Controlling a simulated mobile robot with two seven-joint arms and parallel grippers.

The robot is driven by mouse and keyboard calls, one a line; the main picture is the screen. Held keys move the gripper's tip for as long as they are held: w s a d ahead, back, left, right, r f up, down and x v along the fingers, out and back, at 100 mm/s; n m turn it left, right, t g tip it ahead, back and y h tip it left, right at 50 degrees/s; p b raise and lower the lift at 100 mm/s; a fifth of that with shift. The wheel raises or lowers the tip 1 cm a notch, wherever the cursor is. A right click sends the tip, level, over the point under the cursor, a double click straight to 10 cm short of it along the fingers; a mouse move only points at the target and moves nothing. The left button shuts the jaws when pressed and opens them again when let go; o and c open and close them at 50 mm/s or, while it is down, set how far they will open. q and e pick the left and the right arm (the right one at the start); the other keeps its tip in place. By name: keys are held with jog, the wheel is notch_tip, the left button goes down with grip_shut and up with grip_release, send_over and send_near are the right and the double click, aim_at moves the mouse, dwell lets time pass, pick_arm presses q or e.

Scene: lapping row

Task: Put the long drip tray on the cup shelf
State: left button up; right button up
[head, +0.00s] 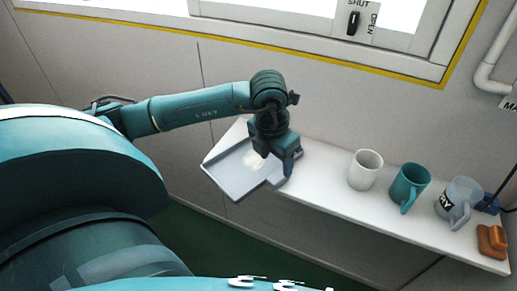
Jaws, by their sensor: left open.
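The long drip tray (226,181) is a shallow grey tray with a raised rim. It lies at the left end of the white cup shelf (328,192), and its near left part sticks out past the shelf's front edge. A pale patch shows inside it. My left gripper (275,172) is over the tray's right part, pointing down, with its jaws open. The gripper hides part of the tray, and I cannot tell whether a finger touches the rim. My right gripper is not in view.
A white mug (365,169), a teal mug (409,187) and a grey mug (458,201) with lettering stand in a row along the shelf. An orange-brown block (491,241) and a blue item (487,203) are at the right end. A window frame is above.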

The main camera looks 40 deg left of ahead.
aim_at(278, 174)
pick_arm(q)
jog(key=shift+w+d+f+p, duration=0.1)
jog(key=shift+w+f+p, duration=0.15)
jog(key=shift+f, duration=1.1)
jog(key=shift+w+d+f+p, duration=0.15)
jog(key=shift+f+p, duration=0.1)
jog(key=shift+f, duration=1.05)
jog(key=shift+a+r, duration=0.1)
grip_shut()
